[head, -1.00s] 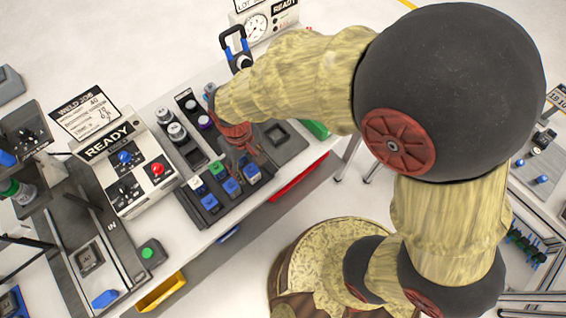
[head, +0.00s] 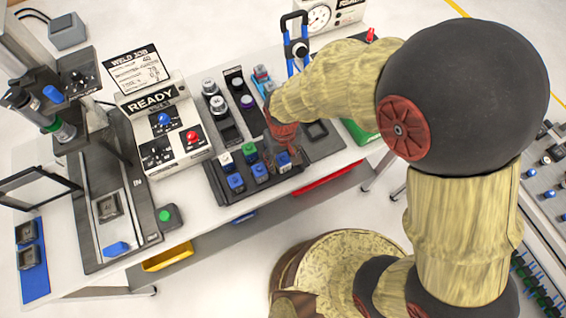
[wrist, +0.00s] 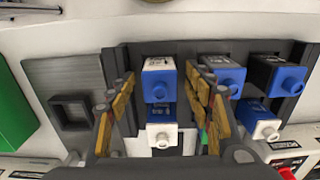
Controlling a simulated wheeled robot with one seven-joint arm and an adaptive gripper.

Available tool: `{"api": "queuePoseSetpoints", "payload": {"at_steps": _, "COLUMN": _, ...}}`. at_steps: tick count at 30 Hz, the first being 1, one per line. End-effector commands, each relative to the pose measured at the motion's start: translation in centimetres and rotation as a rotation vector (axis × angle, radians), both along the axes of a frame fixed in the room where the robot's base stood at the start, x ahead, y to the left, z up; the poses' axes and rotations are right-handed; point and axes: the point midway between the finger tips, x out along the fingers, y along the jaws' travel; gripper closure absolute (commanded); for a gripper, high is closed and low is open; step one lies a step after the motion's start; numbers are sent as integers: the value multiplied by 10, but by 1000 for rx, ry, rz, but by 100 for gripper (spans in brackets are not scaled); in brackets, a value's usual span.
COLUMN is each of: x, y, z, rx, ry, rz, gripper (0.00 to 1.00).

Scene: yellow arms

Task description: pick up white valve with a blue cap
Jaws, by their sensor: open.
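The white valve with a blue cap (wrist: 159,78) stands upright in the front row of a dark rack (wrist: 132,60), with its blue face and round knob showing. In the head view the valve (head: 285,161) is at the rack's front right, partly hidden by my gripper (head: 275,152). In the wrist view my gripper (wrist: 160,112) is open, with its yellow fingers on either side of the valve's column. A blue valve with a white cap (wrist: 162,128) sits behind it, also between the fingers. I see no contact.
Dark valves with blue caps (wrist: 225,75) (wrist: 279,75) stand close to the right finger. Another blue valve with a white cap (wrist: 261,120) is further right. An empty square holder (wrist: 72,112) and a green bin (wrist: 12,115) lie left. The control box (head: 168,135) stands beside the rack.

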Motion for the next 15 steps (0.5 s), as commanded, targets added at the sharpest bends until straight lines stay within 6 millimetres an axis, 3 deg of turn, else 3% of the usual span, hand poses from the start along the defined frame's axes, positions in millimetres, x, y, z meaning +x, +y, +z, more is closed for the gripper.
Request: {"api": "queuePoseSetpoints", "payload": {"at_steps": 15, "x": 0, "y": 0, "z": 1, "rx": 0, "ry": 0, "rz": 0, "gripper": 74}}
